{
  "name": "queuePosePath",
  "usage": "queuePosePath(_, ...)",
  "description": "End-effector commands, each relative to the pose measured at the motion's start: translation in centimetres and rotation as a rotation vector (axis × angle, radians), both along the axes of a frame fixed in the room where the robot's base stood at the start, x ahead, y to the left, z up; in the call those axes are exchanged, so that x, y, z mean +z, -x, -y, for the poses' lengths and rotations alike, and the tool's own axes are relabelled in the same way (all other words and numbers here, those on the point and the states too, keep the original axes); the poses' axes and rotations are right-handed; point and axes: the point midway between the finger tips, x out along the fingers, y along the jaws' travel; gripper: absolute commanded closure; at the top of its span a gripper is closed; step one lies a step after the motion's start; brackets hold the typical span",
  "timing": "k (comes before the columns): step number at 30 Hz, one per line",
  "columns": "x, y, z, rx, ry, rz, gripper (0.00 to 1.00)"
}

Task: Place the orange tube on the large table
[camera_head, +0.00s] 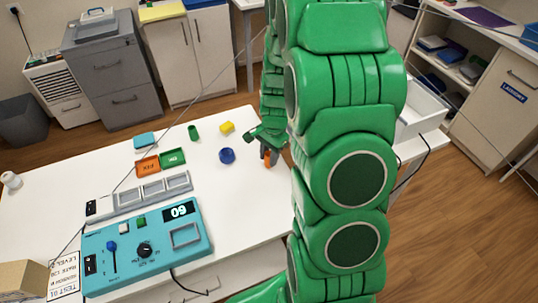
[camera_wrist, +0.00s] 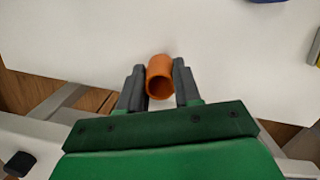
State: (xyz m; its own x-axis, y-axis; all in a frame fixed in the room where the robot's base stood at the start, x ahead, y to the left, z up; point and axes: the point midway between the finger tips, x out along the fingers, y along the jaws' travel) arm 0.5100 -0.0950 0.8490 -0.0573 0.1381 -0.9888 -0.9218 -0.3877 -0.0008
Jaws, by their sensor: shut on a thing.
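The orange tube (camera_wrist: 159,76) is a short hollow cylinder, held between the two dark fingers of my gripper (camera_wrist: 159,88) in the wrist view. Its open end faces the camera. In the head view my gripper (camera_head: 268,155) is at the right part of the white table, and only a small piece of the orange tube (camera_head: 266,157) shows between the fingers. The large white table (camera_head: 235,205) lies under and beside the gripper. I cannot tell whether the tube touches the table top.
Orange (camera_head: 147,166) and green (camera_head: 172,158) trays lie farther left. A teal control box (camera_head: 150,245) is at the front. The table's middle is clear.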

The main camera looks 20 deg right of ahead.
Motion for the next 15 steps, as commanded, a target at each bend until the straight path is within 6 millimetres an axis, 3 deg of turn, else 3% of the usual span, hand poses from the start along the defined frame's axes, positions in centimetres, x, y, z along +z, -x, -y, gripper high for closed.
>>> queuePosePath(2, -0.2, 0.01, -0.01, 0.0, -0.001, 0.0, 1.0)
queuePosePath(3, -0.22, 0.01, 0.0, 0.0, 0.0, 0.0, 0.64)
queuePosePath(7, -0.2, 0.01, -0.01, 0.0, 0.0, 0.0, 0.44)
queuePosePath(15, -0.19, 0.01, 0.0, 0.0, 0.0, 0.0, 0.41)
